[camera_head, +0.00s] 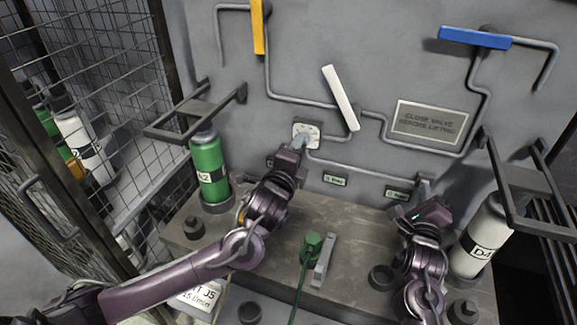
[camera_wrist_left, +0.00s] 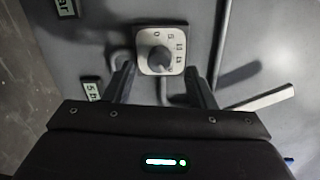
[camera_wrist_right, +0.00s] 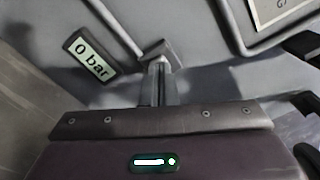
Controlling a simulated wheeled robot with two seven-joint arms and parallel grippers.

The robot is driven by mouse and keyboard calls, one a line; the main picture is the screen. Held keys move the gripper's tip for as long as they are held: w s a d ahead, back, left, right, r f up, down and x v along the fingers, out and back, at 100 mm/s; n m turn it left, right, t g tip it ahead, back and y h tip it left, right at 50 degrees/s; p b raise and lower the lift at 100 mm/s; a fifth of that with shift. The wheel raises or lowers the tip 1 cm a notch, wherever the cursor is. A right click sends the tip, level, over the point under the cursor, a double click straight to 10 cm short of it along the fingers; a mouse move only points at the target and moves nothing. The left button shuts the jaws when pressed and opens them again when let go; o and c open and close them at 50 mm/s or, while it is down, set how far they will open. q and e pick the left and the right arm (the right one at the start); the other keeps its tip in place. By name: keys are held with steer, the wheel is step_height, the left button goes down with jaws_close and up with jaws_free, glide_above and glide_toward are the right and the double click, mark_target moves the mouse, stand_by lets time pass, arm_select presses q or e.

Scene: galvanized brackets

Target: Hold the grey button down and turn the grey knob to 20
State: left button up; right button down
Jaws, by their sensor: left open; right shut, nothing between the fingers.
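The grey knob (camera_wrist_left: 160,58) sits on a white dial plate (camera_wrist_left: 148,33) with numbers along its edge; its pointer setting is not clear. The plate (camera_head: 314,130) also shows on the wall in the head view. My left gripper (camera_wrist_left: 159,72) is open, its fingers on either side of the knob, contact not clear. In the head view the left gripper (camera_head: 298,145) partly covers the knob. My right gripper (camera_wrist_right: 160,70) is shut and empty, its tips at a small grey fitting (camera_wrist_right: 172,50) on the wall. The grey button is not clearly visible; the fingertips may hide it.
A "0 bar" display (camera_wrist_right: 90,55) is beside the right gripper. White (camera_head: 341,98), orange (camera_head: 258,27) and blue (camera_head: 475,38) handles and pipes are on the wall. Green (camera_head: 207,160) and white (camera_head: 484,235) bottles flank the bench (camera_head: 345,225). A green plug (camera_head: 311,246) stands between my arms.

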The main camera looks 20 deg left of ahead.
arm_select(q)
steer(key=s, duration=0.8)
steer(key=shift+r, duration=0.3)
steer(key=s, duration=0.7)
steer(key=shift+s+r, duration=0.25)
steer(key=shift+s, duration=0.05)
steer(key=shift+r, duration=0.1)
step_height(320, 180, up, 2)
steer(key=p, duration=0.2)
steer(key=shift+r+p, duration=0.2)
steer(key=shift+p, duration=0.1)
arm_select(e)
steer(key=s, duration=0.6)
steer(key=shift+s+a, duration=0.1)
